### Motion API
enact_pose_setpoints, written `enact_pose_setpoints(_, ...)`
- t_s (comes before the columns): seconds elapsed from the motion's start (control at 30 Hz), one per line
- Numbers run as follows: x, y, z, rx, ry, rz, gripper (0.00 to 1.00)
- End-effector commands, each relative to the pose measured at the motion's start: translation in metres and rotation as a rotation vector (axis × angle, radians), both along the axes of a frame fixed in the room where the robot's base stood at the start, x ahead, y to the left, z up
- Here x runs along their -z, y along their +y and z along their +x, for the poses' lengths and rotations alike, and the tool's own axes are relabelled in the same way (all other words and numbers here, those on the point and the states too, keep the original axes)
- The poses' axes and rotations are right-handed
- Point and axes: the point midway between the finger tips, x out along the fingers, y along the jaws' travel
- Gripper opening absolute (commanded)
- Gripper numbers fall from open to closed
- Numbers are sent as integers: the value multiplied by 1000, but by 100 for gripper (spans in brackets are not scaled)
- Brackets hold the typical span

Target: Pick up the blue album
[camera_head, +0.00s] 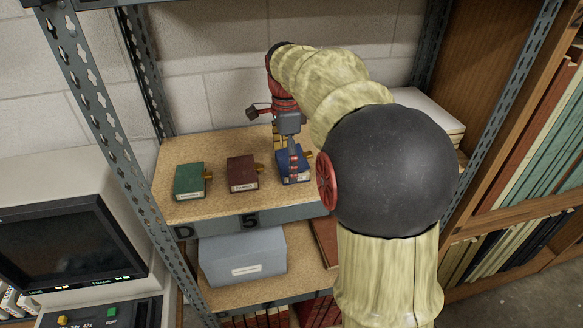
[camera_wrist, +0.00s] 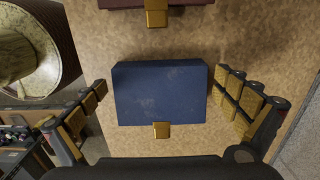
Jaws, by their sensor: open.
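The blue album (camera_head: 293,164) lies on the upper shelf board (camera_head: 222,205), at the right end of a row of albums. My gripper (camera_head: 291,152) is over it and partly covers it in the head view. In the wrist view the blue album (camera_wrist: 161,92) lies flat between the two spread fingers of my gripper (camera_wrist: 168,100), with a brass clasp (camera_wrist: 161,130) on its near edge. The fingers are open, with a gap on each side of the album. I cannot tell how far above the board the fingertips are.
A dark red album (camera_head: 242,174) and a green album (camera_head: 189,181) lie to the left on the same board. Metal posts (camera_head: 105,130) frame the shelf. A grey box (camera_head: 243,254) stands on the shelf below.

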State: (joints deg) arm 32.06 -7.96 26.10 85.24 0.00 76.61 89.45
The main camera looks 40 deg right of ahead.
Motion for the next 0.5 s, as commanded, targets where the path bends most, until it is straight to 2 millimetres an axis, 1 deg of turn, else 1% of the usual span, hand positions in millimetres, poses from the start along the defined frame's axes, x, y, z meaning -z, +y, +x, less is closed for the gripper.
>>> enact_pose_setpoints(0.07,-1,0,0,0,0,0,100)
enact_pose_setpoints(0.5,-1,0,0,0,0,0,75)
